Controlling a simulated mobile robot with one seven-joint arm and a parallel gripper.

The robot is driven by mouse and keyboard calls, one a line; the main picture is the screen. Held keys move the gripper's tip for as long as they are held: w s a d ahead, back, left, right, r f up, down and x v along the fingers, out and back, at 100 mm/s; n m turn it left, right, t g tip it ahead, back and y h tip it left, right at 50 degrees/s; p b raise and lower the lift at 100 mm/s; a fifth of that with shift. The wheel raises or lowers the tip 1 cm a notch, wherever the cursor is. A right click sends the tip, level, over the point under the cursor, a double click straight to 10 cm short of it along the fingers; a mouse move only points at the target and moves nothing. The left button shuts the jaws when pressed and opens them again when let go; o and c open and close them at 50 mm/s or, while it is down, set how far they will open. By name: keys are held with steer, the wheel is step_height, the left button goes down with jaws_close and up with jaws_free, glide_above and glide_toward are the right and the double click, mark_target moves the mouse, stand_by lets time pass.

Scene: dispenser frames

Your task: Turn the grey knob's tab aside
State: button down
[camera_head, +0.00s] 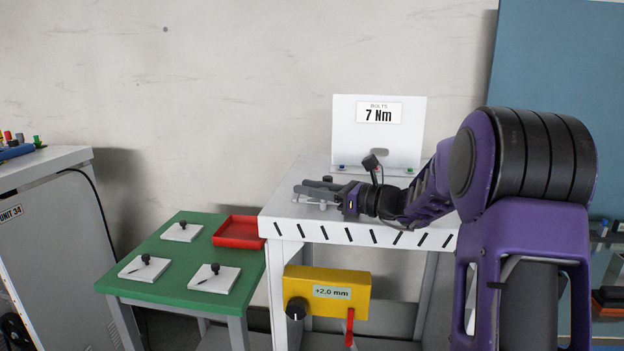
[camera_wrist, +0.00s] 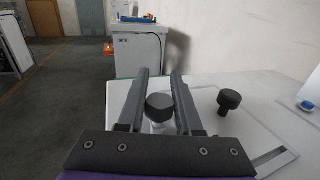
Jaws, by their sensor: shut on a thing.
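My gripper (camera_head: 304,187) is low over the white bench top (camera_head: 285,210), with its fingers pointing left. In the wrist view, my gripper (camera_wrist: 160,76) has one finger on each side of a dark grey knob (camera_wrist: 160,104). It is shut on this knob, which has a pale base under it. A second dark knob (camera_wrist: 229,99) stands free to the right of the fingers. No tab can be made out on the held knob. A yellow box (camera_head: 327,281) on the bench front, marked +2.0 mm, carries a dark dial (camera_head: 296,308) and a red tab (camera_head: 350,326) hanging down.
A white panel (camera_head: 350,140) reading "BOLTS 7 Nm" stands at the bench's back. A slot (camera_wrist: 272,157) lies to the gripper's right. A lower green table (camera_head: 190,255) at left holds white plates with black knobs and a red tray (camera_head: 238,246). A grey cabinet (camera_head: 55,235) stands farther left.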

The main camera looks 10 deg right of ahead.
steer(key=shift+s+a+n+g+y, duration=0.1)
steer(key=shift+n+g+y, duration=0.2)
steer(key=shift+n+g, duration=0.15)
steer(key=c, duration=0.6)
jaws_free()
steer(key=v, duration=1.7)
steer(key=shift+s+d, duration=0.1)
steer(key=shift+d, duration=0.15)
